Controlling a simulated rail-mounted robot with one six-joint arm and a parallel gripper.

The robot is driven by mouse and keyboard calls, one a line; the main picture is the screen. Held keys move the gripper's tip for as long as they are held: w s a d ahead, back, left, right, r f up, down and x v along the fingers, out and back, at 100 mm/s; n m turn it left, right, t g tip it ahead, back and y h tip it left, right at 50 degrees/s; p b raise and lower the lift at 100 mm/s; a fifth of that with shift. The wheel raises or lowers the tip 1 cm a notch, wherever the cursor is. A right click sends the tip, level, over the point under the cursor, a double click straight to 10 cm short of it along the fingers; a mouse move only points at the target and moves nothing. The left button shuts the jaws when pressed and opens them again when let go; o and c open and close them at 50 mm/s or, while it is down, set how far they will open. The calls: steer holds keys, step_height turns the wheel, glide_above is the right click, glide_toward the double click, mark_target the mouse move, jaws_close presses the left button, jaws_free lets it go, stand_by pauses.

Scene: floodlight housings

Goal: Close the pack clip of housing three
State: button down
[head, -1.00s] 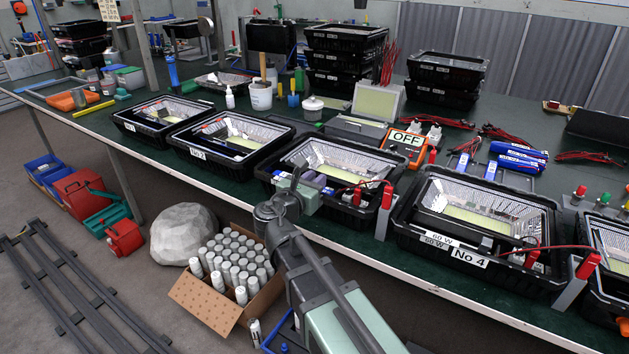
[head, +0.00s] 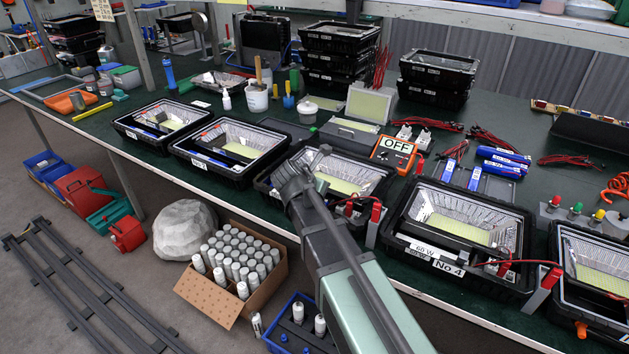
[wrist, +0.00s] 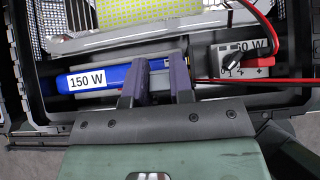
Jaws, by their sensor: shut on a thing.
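Housing three (head: 385,182) is the black tub with a silver reflector between No 2 (head: 205,162) and No 4 (head: 440,264); my arm covers its near left part. In the wrist view, a blue pack (wrist: 110,78) labelled 150 W lies in its near compartment, left of my fingers. My gripper (wrist: 158,88) reaches into that compartment, its two dark purple fingers shut on a grey piece (wrist: 158,79) at the pack's right end, which looks like the pack clip. Its exact position is partly hidden by the fingers. In the head view the fingers are hidden behind my arm.
A grey block (wrist: 238,62) with red and black leads sits right of my fingers. A red-tipped clamp (head: 374,224) stands at the housing's right front corner. The meter (head: 393,151) reading OFF lies behind. A carton of white cylinders (head: 238,262) stands on the floor.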

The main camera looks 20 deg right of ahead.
steer(key=shift+w+d+f+g+y+p, duration=0.3)
steer(key=shift+g+y+p, duration=0.15)
steer(key=shift+g+y, duration=0.25)
steer(key=shift+w+d+f+g+y+p, duration=0.25)
steer(key=shift+g+y+p, duration=0.2)
steer(key=shift+g+y, duration=0.2)
steer(key=c, duration=1)
jaws_free()
steer(key=p+v, duration=0.9)
steer(key=v, duration=0.1)
steer(key=shift+r+p, duration=0.35)
steer(key=shift+r, duration=0.05)
steer(key=shift+s+a, duration=0.1)
